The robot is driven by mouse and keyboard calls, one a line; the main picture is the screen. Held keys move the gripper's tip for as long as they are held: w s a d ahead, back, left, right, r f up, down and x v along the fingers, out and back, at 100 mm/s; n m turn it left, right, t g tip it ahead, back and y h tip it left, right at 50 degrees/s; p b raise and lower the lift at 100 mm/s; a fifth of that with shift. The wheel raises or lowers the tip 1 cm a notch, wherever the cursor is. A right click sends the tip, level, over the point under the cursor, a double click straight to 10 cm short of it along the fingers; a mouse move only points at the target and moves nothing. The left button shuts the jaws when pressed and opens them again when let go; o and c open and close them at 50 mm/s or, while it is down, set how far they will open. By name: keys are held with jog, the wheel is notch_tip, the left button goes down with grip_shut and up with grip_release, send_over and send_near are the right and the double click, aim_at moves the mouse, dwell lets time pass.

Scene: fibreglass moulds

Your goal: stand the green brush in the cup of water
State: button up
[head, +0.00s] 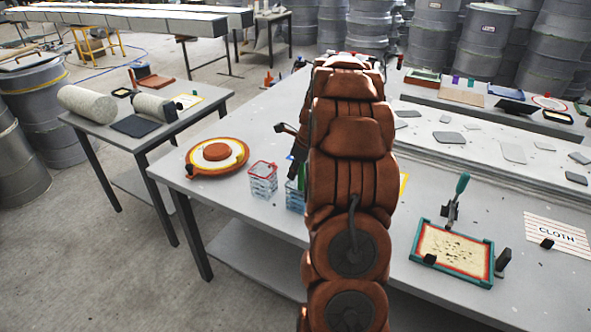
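My gripper (298,160) is mostly hidden behind my arm. Only some of its black parts show at the arm's left edge, above the table, so I cannot tell whether it is open or shut. A narrow upright green piece (301,177) shows just below it, partly covered by my arm; I cannot tell whether it is a brush or part of a cup. A clear cup with a red rim (263,180) stands to the left. A second clear, bluish cup (294,198) stands beside it, partly hidden by my arm. A green-handled tool (461,187) stands upright behind the framed tray at right.
An orange and yellow round mould (217,154) lies left of the cups. A teal-framed tray (453,252) and a CLOTH card (558,236) lie at right. A side table (185,115) with rolls stands at left. Grey drums line the back.

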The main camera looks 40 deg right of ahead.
jog(key=shift+o, duration=1.4)
jog(key=b+v, duration=0.3)
jog(key=v, duration=0.9)
jog(key=s+a+n+g, duration=0.1)
jog(key=s+a+n, duration=0.2)
jog(key=a+n, duration=0.65)
jog(key=s+a+n+g, duration=0.2)
jog(key=s+a+n, duration=0.25)
jog(key=a, duration=1.05)
jog(key=s+a+f+n+g, duration=0.1)
jog(key=s+a+f+n, duration=0.2)
jog(key=s+a+n, duration=0.3)
jog(key=s+a+f+n+g+h, duration=0.1)
jog(key=s+a+f+n, duration=0.3)
jog(key=s+a+n, duration=0.3)
jog(key=s+n, duration=0.5)
jog(key=s, duration=0.3)
jog(key=shift+n, duration=0.3)
